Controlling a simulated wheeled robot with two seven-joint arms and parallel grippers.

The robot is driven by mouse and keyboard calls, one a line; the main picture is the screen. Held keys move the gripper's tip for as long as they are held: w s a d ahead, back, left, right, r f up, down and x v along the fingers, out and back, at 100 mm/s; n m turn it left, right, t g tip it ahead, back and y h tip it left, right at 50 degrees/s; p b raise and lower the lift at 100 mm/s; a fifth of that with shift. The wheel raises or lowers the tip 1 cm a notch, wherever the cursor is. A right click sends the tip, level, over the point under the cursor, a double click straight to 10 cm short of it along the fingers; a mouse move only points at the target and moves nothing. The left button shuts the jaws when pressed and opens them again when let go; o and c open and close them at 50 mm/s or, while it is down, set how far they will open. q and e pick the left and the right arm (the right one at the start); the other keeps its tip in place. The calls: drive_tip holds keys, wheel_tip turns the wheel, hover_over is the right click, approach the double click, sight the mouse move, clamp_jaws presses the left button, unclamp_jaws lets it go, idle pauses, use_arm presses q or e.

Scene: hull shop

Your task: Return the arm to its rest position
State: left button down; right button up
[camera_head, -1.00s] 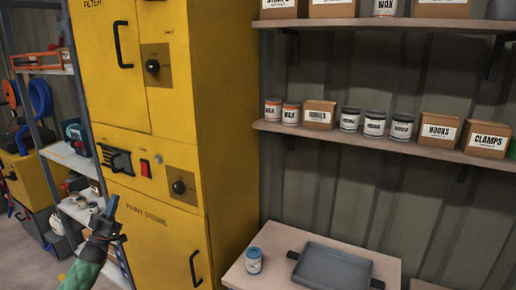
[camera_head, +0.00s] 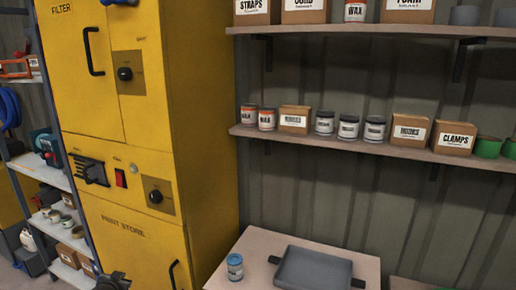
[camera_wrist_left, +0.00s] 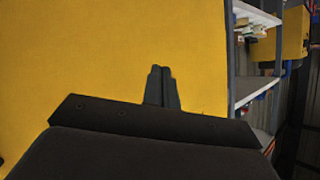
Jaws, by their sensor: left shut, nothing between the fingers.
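My left gripper (camera_head: 113,281) shows only in part at the bottom edge of the head view, low in front of the yellow cabinet. In the left wrist view its two dark fingers (camera_wrist_left: 161,88) are together with nothing between them. The yellow cabinet (camera_wrist_left: 100,50) fills most of that view behind the fingers. I cannot tell how far they are from it. My right gripper is not in view.
The yellow cabinet (camera_head: 200,130) stands at the left. A table (camera_head: 262,245) at the bottom holds a blue-lidded jar (camera_head: 235,266) and a grey tray (camera_head: 315,270). A wall shelf (camera_head: 345,147) carries jars and boxes. A storage rack (camera_head: 45,175) stands at far left.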

use_arm(q)
drive_tip(key=s+d+f+g+h, duration=0.1)
drive_tip(key=s+d+f+g, duration=0.3)
drive_tip(key=s+d+f, duration=0.75)
drive_tip(key=s+d+f+g+h, duration=0.1)
drive_tip(key=s+d+f+g, duration=0.2)
drive_tip(key=s+d+f, duration=0.9)
drive_tip(key=s+d+f+g, duration=0.1)
drive_tip(key=s+d+f, duration=0.3)
drive_tip(key=s, duration=0.6)
drive_tip(key=s+d+f+g+h, duration=0.1)
drive_tip(key=s+d+f, duration=0.2)
drive_tip(key=s+f, duration=0.3)
drive_tip(key=s+d+f+g, duration=0.2)
drive_tip(key=s+d+f, duration=0.2)
drive_tip(key=s, duration=1)
drive_tip(key=shift+d+f+h, duration=0.3)
drive_tip(key=shift+d+f, duration=0.05)
drive_tip(key=shift+f, duration=0.2)
